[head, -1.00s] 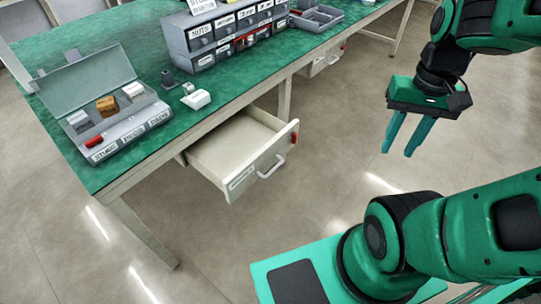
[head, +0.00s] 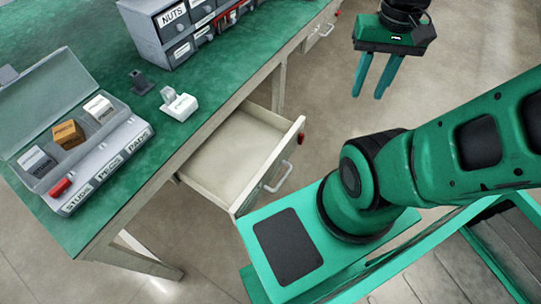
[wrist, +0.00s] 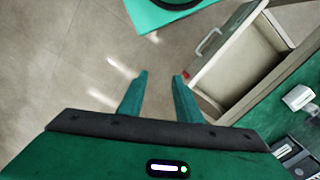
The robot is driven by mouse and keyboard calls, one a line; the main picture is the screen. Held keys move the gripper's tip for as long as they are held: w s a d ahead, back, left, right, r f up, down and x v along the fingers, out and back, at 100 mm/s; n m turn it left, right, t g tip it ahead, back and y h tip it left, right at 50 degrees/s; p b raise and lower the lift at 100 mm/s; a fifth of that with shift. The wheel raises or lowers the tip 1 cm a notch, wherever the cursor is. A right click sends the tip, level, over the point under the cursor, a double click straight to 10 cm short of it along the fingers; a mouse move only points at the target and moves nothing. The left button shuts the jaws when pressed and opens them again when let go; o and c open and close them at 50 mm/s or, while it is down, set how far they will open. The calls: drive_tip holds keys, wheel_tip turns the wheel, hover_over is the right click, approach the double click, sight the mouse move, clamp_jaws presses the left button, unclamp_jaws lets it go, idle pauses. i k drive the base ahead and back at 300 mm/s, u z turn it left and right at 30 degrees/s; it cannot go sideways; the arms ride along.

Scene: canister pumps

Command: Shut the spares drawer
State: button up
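The spares drawer (head: 262,172) is a pale drawer pulled out from under the green table, and its visible inside looks empty. Its front has a light handle (head: 279,177), a label and a small red mark at one end. The drawer (wrist: 238,62) and its handle (wrist: 208,41) also show in the wrist view. My gripper (head: 369,90) is open and empty, above the floor to the right of the drawer and apart from it. In the wrist view my gripper's two fingers (wrist: 160,84) are spread with only floor between them.
The green table (head: 90,40) carries an open case (head: 85,165) with small blocks, a grey rack of labelled bins (head: 180,28), a white dispenser (head: 180,104) and a small dark block (head: 140,82). Another drawer handle (head: 325,30) shows farther along. Clear floor (head: 320,95) lies right of the drawer.

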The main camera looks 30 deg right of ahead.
sight(234, 167)
drive_tip(key=k, duration=0.95)
drive_tip(key=u, duration=0.35)
